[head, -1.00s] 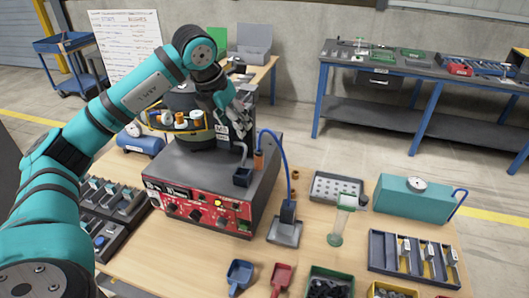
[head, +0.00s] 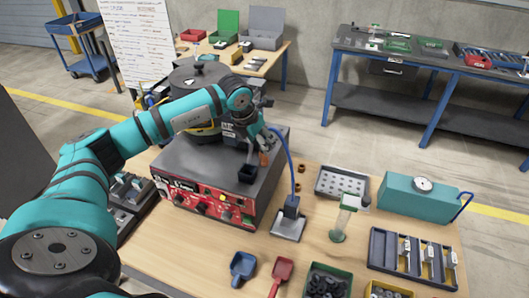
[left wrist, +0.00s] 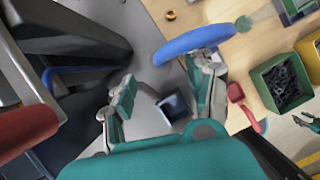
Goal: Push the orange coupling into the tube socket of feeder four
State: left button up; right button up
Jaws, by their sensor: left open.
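The feeder (head: 205,170) is a grey box with a red control panel on the table; no feeder number is legible. A blue hose (head: 289,165) arches from a grey-based stand up to the feeder's right side. The orange coupling (head: 264,159) shows at the feeder's right edge, just below my left gripper (head: 268,143). In the left wrist view my left gripper (left wrist: 168,88) is open, with the blue hose (left wrist: 190,43) crossing near its fingertips. The socket is not distinguishable.
A black box (head: 247,173) sits on the feeder top beside the gripper. A perforated tray (head: 341,183), a teal tank (head: 410,199) and a slotted grey tray (head: 384,243) stand to the right. Blue (head: 242,266) and red (head: 281,271) scoops lie in front.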

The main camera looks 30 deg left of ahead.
pick_arm(q)
jog(key=shift+p+x, duration=0.8)
jog(key=shift+p, duration=0.3)
jog(key=x, duration=0.2)
jog(key=shift+w+d+f+p, duration=0.15)
jog(key=shift+w+f+p, duration=0.15)
jog(key=shift+w+p, duration=0.1)
jog(key=shift+w+f, duration=0.1)
jog(key=shift+f, duration=0.25)
jog(key=shift+c, duration=0.2)
pick_arm(e)
jog(key=r, duration=0.3)
jog(key=shift+s+a+r, duration=0.15)
jog(key=shift+s+r, duration=0.05)
jog(key=shift+s, duration=0.1)
pick_arm(q)
jog(key=shift+c, duration=1.2)
grip_shut()
pick_arm(e)
jog(key=shift+w, duration=0.2)
